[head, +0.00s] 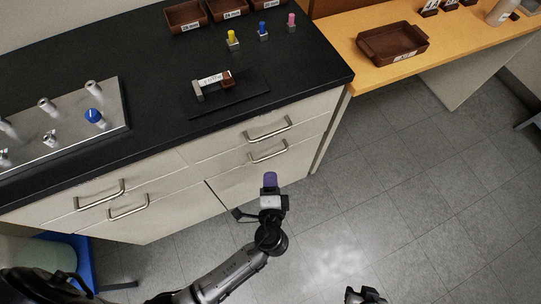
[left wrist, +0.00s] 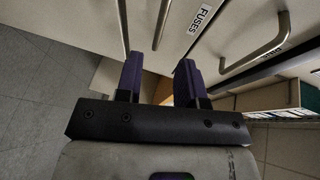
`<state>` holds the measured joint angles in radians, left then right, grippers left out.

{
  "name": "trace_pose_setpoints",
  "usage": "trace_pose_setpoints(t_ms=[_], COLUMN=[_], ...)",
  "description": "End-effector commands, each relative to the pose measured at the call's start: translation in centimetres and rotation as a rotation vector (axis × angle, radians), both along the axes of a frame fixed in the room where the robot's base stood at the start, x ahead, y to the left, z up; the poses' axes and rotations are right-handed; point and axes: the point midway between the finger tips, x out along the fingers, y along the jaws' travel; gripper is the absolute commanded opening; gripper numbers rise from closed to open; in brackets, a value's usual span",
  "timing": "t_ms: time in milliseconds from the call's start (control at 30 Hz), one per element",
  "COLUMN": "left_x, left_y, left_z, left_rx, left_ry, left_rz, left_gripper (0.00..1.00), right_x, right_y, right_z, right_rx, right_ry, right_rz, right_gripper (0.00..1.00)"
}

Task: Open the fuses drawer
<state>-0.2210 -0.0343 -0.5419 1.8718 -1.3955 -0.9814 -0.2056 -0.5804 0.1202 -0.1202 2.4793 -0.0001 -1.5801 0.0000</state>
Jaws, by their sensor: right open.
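The FUSES label (left wrist: 200,18) is on a pale drawer front in the left wrist view, between one handle (left wrist: 160,22) and a larger-looking handle (left wrist: 258,50). In the head view the right-hand cabinet has an upper bar handle (head: 268,129) and a lower bar handle (head: 268,151); its drawers look shut, and the label cannot be read there. My left gripper (head: 270,180), with purple fingers, is in front of and below these handles, apart from them. Its fingers (left wrist: 158,80) are spread with nothing between them. My right gripper (head: 366,294) is at the bottom edge, open, partly cut off.
The black worktop (head: 310,75) carries a metal plate with pegs (head: 70,125), a dark mat (head: 255,84) with a small device, and small coloured items. Another cabinet with handles (head: 100,196) is at left. A wooden table (head: 455,50) holds a brown tray (head: 392,45). Floor (head: 400,180) is clear.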

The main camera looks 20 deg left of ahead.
Motion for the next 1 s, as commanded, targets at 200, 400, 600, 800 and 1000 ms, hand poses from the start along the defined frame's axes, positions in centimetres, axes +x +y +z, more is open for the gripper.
trace_pose_setpoints(t_ms=[200,400,600,800,1000], left_x=[3.8,6.4,7.9,8.4,8.4], left_y=[1.8,3.0,3.6,3.9,3.9], left_z=[-0.9,-1.5,-1.8,-1.8,-1.8], left_rx=[0.001,0.001,0.000,-0.003,-0.003], left_ry=[-0.003,-0.001,0.001,0.001,0.001], left_rz=[0.001,0.001,0.001,0.001,0.001], left_gripper=[0.35,0.35,0.35,0.35,0.35], right_x=[0.0,0.0,0.0,0.0,0.0], right_y=[0.0,0.0,0.0,0.0,0.0], right_z=[-1.2,-2.0,-2.4,-2.4,-2.4], right_rx=[0.000,0.000,0.000,0.000,0.000], right_ry=[0.000,-0.001,-0.001,-0.001,-0.001], right_rz=[0.000,0.000,0.000,0.000,0.000], right_gripper=[0.43,0.43,0.43,0.43,0.43])
